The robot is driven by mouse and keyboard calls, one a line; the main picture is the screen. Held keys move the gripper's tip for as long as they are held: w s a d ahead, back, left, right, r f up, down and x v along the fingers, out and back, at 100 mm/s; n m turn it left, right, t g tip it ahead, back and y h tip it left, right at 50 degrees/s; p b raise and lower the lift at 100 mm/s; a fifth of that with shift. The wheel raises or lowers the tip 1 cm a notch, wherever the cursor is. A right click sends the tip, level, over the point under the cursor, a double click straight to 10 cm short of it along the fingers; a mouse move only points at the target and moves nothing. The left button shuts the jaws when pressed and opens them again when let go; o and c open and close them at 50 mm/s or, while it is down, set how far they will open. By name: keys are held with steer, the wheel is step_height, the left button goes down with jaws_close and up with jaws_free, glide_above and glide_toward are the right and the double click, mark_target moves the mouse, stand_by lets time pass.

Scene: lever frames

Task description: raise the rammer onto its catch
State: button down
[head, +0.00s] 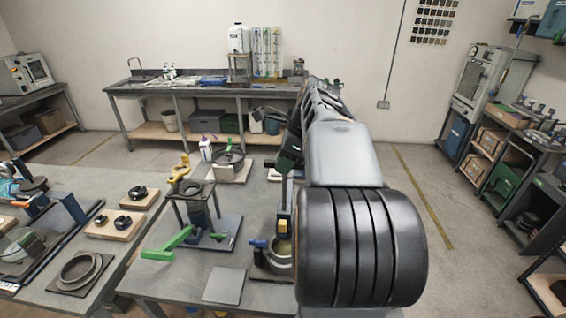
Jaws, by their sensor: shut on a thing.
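My arm reaches forward across the bench and hides much of the stand beneath it. My gripper (289,158) is at the far end of the arm, dark and partly hidden, above a compaction stand. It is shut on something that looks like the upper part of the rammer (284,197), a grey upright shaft. A yellow block (283,226) sits low on that upright. Below it is a round metal mould (279,257) with a blue handle (258,243) at its left. The catch cannot be made out.
A grey plate (224,285) lies at the bench front. A round pan (229,157) and bottle (206,148) stand behind. A second bench at left holds rings on boards.

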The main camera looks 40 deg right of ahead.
steer(key=shift+r, duration=0.35)
steer(key=c, duration=1.4)
jaws_free()
steer(key=o, duration=0.4)
steer(key=shift+f, duration=0.15)
steer(key=shift+c, duration=0.2)
steer(key=v, duration=1.4)
steer(key=shift+p, duration=0.4)
steer(key=shift+f, duration=0.15)
steer(key=s+a+f+n+t+h+b, duration=0.1)
steer(key=s+a+f+n, duration=0.1)
steer(key=a+f+n, duration=0.9)
steer(key=s+a+f+n+h+b, duration=0.1)
steer(key=a+f+n+h, duration=0.1)
steer(key=a+f+n, duration=0.9)
step_height(320, 180, down, 3)
steer(key=n, duration=0.4)
steer(key=shift+s+n+t, duration=0.35)
steer(key=shift+n+t, duration=0.05)
